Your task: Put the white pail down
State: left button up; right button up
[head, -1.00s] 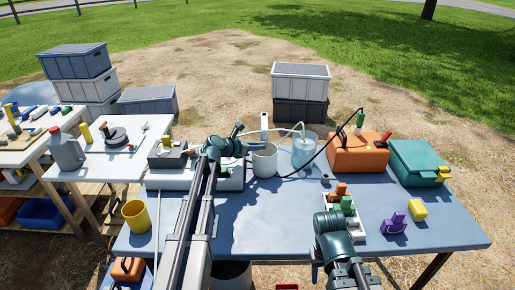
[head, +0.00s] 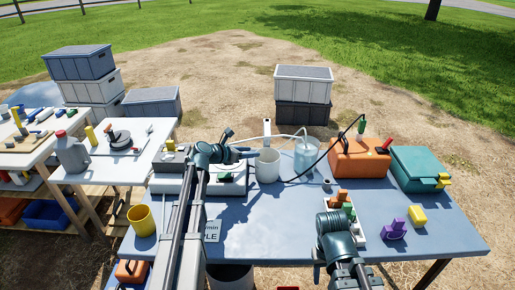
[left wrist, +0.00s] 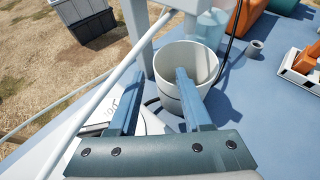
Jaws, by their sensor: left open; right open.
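The white pail (head: 267,166) stands upright on the blue table (head: 280,225), near its back edge. My left gripper (head: 246,153) is open just left of the pail in the head view. In the left wrist view, the pail (left wrist: 188,62) is beyond the open fingers, and the right finger overlaps its near side in the picture. The fingers do not hold it; I cannot tell whether one touches it. My right gripper (head: 334,222) is over the front right of the table, open and empty; its fingertips are hard to make out.
A clear container (head: 306,155) with tubing stands right of the pail. An orange case (head: 358,160) and teal case (head: 420,168) are farther right. A white rack (head: 350,215) is near my right gripper. A yellow cup (head: 141,220) is at left. The table's middle is clear.

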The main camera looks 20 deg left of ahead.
pick_arm(q)
jog(key=shift+p+v, duration=0.8)
jog(key=shift+v, duration=2)
jog(key=s+d+f+m+g+p, duration=0.1)
jog(key=s+d+m+g+p, duration=0.25)
jog(key=s+d+m, duration=0.5)
jog(key=s+d+f+m+g+p, duration=0.25)
jog(key=s+d+m+g, duration=0.2)
jog(key=d+m, duration=0.6)
jog(key=s+d+r+m+g+y+p, duration=0.1)
jog(key=s+d+m+y+p, duration=0.1)
jog(key=s+m+y, duration=0.2)
jog(key=s+d+r+m+g+y+p, duration=0.1)
jog(key=s+d+m+g+y+p, duration=0.1)
jog(key=s+m, duration=0.9)
jog(key=shift+s+d+g+y+p, duration=0.35)
jog(key=shift+s+y+p, duration=0.15)
jog(key=shift+y+p, duration=0.35)
jog(key=shift+r, duration=0.15)
